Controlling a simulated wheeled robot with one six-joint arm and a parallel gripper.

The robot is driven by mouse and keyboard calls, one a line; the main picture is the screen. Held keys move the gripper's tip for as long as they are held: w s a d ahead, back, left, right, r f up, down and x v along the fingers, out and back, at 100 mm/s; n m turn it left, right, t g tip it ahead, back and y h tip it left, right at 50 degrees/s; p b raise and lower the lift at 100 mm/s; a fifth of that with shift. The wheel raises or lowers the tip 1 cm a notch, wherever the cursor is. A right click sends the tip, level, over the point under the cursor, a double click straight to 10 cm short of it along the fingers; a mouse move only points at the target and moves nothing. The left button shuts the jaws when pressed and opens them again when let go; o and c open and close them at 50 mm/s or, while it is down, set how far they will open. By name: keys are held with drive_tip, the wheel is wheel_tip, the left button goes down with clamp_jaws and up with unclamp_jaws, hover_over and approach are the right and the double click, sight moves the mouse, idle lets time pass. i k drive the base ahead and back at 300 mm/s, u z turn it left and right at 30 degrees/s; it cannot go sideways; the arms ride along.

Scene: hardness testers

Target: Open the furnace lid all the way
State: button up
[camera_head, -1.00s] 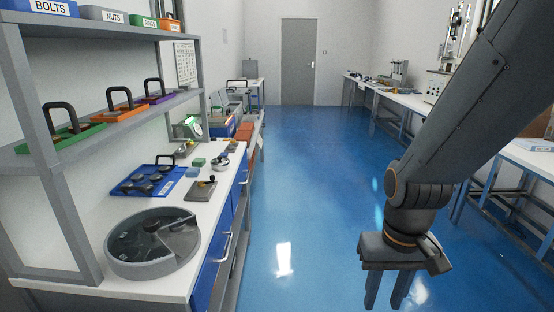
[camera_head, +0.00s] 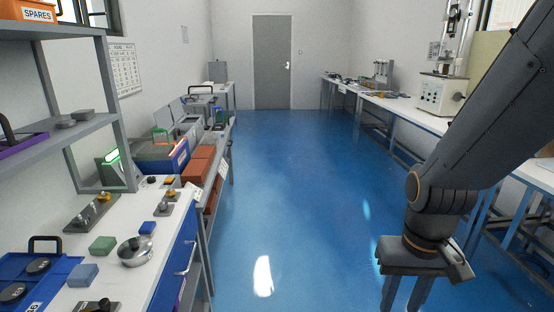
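I cannot tell for certain which thing is the furnace. A blue box with a grey top and an orange glow at its right side (camera_head: 178,160) stands on the left-hand row of benches, beyond the white counter. Grey upright panels (camera_head: 183,118) rise behind it; whether one is a lid is too small to tell. My gripper (camera_head: 405,294) hangs at the lower right over the blue floor, far from the box. Its two fingers point down, apart, with nothing seen between them. The fingertips are cut off by the lower edge.
The near left counter (camera_head: 140,284) carries a blue tray (camera_head: 62,268), small blocks and a round metal pot (camera_head: 135,251). Shelves (camera_head: 75,136) stand above it. Reddish-brown blocks (camera_head: 198,166) lie beside the box. The blue floor aisle (camera_head: 290,190) is clear. Benches (camera_head: 410,112) line the right.

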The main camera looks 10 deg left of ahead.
sight(161, 148)
drive_tip(key=i, duration=1.75)
drive_tip(key=u, duration=0.55)
drive_tip(key=i, duration=1.75)
drive_tip(key=u, duration=1.1)
drive_tip(key=i, duration=1.45)
drive_tip(key=u, duration=0.55)
